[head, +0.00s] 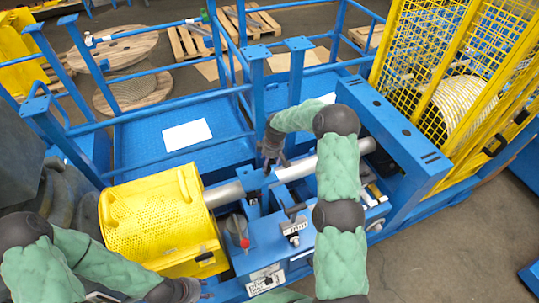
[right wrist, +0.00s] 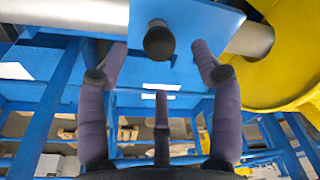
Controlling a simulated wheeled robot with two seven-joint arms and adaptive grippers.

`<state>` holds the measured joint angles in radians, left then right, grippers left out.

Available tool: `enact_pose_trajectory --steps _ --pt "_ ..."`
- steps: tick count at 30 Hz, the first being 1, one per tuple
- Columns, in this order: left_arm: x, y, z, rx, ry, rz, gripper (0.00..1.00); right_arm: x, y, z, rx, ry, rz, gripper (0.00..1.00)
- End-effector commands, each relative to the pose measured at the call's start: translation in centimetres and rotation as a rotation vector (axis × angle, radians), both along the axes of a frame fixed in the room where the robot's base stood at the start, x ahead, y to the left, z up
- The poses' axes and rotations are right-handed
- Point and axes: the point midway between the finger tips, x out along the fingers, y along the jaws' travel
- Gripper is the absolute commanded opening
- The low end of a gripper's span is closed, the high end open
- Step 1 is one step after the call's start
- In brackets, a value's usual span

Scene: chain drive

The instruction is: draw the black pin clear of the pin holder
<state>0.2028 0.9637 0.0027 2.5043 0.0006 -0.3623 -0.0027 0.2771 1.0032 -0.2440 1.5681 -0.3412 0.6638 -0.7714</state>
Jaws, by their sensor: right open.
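The black pin (right wrist: 158,40) shows in the right wrist view as a round dark end standing out from a blue plate (right wrist: 205,18), which appears to be the pin holder. In the head view the blue holder (head: 257,180) sits by the silver shaft, and my right gripper hides most of the pin. My right gripper (right wrist: 152,58) is open. Its purple fingers are spread to the left and right of the pin end, apart from it. It also shows in the head view (head: 268,160). My left gripper (head: 203,290) is low at the bottom left, away from the pin; its jaws are unclear.
A silver shaft (head: 228,193) runs beside the holder from the yellow perforated guard (head: 150,220). Blue rails (head: 150,118) lie behind, and a yellow mesh cage (head: 440,70) is at right.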

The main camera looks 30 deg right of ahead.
Motion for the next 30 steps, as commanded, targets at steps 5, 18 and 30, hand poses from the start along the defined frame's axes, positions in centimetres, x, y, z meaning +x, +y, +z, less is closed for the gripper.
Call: enact_pose_trajectory --steps 5,18,30 --pt "0.1 0.0 0.4 0.000 -0.001 0.000 0.40 0.3 0.3 -3.1 0.001 0.002 -0.001 0.65" --pt "0.1 0.0 0.6 0.000 -0.002 0.001 0.40 0.7 0.6 -6.1 0.000 -0.001 -0.001 0.65" --pt "0.1 0.0 0.6 0.000 -0.001 0.000 0.40 0.7 0.6 -6.1 0.000 0.000 -0.001 0.17"
